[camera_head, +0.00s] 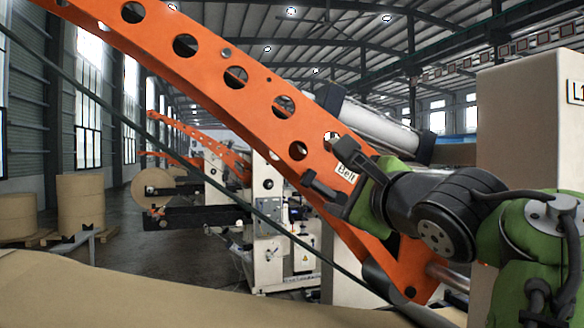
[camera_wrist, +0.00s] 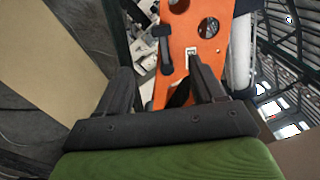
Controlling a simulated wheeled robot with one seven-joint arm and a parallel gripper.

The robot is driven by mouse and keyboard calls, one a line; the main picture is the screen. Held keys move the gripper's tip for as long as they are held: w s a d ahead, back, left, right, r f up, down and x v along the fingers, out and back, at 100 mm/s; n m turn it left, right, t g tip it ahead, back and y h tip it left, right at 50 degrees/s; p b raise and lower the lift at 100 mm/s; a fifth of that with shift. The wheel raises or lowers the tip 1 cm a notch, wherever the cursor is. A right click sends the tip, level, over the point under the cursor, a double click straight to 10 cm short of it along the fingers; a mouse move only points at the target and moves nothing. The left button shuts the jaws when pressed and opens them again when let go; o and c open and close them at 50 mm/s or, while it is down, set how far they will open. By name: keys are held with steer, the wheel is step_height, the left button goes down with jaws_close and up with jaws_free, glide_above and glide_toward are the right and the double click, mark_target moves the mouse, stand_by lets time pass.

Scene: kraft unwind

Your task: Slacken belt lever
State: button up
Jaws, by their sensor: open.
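The belt lever (camera_wrist: 165,55) is a dark handle with a wider knob at its upper end, on the face of the orange arm (camera_head: 233,78) in the wrist view. A small white label reading "Belt" (camera_head: 346,172) is on the arm near its lower end; in the wrist view it sits just right of the lever. My gripper (camera_head: 330,168) is open at this spot, its fingers apart and empty. In the wrist view the lever lies ahead, between the lines of the two fingers. Contact cannot be told. In the head view the dark lever and fingers are hard to tell apart.
The perforated orange arm crosses the head view diagonally. A grey-white roller (camera_head: 378,128) lies behind it. A beige cabinet (camera_head: 530,125) stands at the right. A large kraft roll (camera_head: 150,295) fills the lower left. Other machines (camera_head: 285,215) and paper rolls (camera_head: 82,202) stand farther back.

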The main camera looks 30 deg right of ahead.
steer(key=p, duration=0.5)
glide_toward(310, 180)
steer(key=x, duration=0.9)
steer(key=shift+r, duration=0.25)
steer(key=shift+w+d+f, duration=0.15)
steer(key=shift+w, duration=0.1)
steer(key=shift+s, duration=0.1)
steer(key=shift+c, duration=0.3)
jaws_close()
